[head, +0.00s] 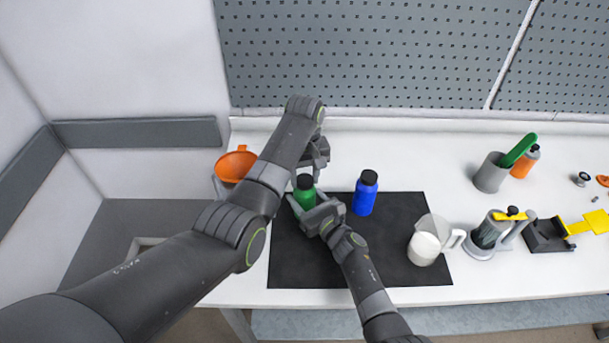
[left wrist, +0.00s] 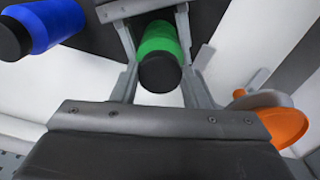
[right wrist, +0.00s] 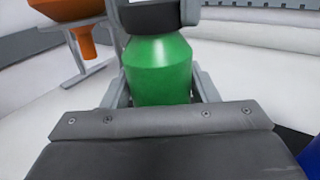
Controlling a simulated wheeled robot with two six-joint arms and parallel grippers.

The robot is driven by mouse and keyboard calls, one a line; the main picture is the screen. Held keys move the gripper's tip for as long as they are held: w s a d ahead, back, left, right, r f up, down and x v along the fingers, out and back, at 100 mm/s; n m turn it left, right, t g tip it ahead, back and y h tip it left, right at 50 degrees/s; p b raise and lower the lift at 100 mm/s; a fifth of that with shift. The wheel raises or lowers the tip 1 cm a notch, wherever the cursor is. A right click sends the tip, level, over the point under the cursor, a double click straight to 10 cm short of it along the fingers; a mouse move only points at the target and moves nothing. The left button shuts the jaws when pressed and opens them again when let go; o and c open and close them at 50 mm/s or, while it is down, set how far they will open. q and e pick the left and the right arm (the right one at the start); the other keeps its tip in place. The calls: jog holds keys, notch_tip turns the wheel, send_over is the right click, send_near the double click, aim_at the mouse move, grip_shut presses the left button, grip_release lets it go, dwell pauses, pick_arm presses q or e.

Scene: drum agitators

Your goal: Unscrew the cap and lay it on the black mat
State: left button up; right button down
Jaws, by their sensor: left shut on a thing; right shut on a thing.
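The green bottle (head: 306,197) with a black cap (head: 305,181) stands upright at the mat's upper left edge. It also shows in the left wrist view (left wrist: 160,38) and the right wrist view (right wrist: 160,72). My right gripper (head: 309,204) is shut around the green body. My left gripper (head: 307,177) comes from the far side and is shut on the cap (right wrist: 152,16), its fingers on either side. The cap sits directly over the bottle's shoulder; its thread is hidden. The black mat (head: 300,262) lies under my right arm.
A blue bottle (head: 364,196) with a black cap stands on the mat close to the right. A beaker of white material (head: 424,249) stands on the mat's right part. An orange funnel (head: 235,165) is at left. The mat's front left is bare.

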pick_arm(q)
jog(key=n, duration=0.5)
jog(key=shift+w+r, duration=0.1)
jog(key=n, duration=0.4)
jog(key=shift+n, duration=0.3)
jog(key=n, duration=0.4)
jog(key=shift+n, duration=0.4)
jog(key=n, duration=0.5)
jog(key=shift+r, duration=0.25)
jog(key=shift+r, duration=0.9)
